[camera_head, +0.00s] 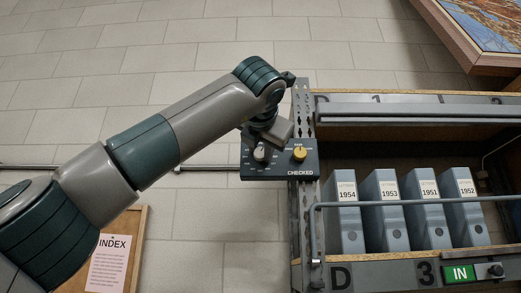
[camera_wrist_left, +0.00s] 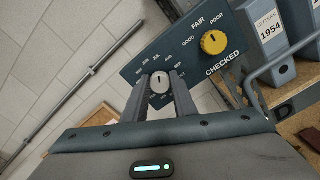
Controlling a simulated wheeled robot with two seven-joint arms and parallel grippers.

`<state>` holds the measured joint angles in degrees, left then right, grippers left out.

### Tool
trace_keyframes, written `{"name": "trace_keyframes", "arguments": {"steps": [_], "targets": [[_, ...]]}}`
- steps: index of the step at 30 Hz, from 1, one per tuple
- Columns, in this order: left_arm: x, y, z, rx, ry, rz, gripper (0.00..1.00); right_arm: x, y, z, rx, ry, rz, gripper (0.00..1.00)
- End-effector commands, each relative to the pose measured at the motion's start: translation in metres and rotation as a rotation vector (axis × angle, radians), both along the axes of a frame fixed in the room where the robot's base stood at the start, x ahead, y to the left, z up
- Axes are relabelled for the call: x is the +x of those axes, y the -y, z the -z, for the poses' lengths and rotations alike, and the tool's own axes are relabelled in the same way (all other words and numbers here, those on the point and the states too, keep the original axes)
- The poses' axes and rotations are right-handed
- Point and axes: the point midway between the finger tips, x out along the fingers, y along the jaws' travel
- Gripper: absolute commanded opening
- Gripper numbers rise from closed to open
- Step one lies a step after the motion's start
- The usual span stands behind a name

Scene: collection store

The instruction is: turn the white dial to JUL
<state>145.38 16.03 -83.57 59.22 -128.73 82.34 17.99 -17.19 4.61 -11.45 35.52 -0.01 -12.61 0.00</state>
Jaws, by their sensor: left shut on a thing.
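The white dial (camera_wrist_left: 160,83) sits on a dark blue panel (camera_wrist_left: 150,66) marked CHECKED, with small month labels around it. In the wrist view my left gripper (camera_wrist_left: 160,92) has one finger on each side of the dial and is shut on it. A dark line shows on the dial's face, towards the upper labels; which month it meets is too small to tell. In the head view the white dial (camera_head: 260,154) shows just below my left gripper (camera_head: 266,141). My right gripper is not in view.
A yellow knob (camera_head: 299,153) with FAIR, GOOD and POOR labels sits close to the right on the same panel. A metal shelf post (camera_head: 304,200) and several grey letter boxes (camera_head: 346,222) stand to the right. An INDEX board (camera_head: 109,262) is at lower left.

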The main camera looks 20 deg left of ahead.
Motion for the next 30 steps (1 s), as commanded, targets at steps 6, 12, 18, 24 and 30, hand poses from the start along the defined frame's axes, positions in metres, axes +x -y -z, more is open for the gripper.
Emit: {"name": "trace_keyframes", "arguments": {"steps": [6,12,18,24,30], "targets": [[0.0,0.0,0.0,-0.001,0.0,0.0,0.43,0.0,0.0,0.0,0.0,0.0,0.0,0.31],[0.0,0.0,0.0,-0.001,0.0,0.0,0.43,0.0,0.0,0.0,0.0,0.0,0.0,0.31],[-0.007,0.003,0.001,0.0,0.002,0.001,0.43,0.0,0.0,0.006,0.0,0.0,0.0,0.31],[-0.03,0.009,0.003,0.0,0.003,0.002,0.43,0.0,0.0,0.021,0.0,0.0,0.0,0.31],[-0.066,0.019,0.004,-0.001,0.004,0.001,0.43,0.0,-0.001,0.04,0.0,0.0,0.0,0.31]]}}
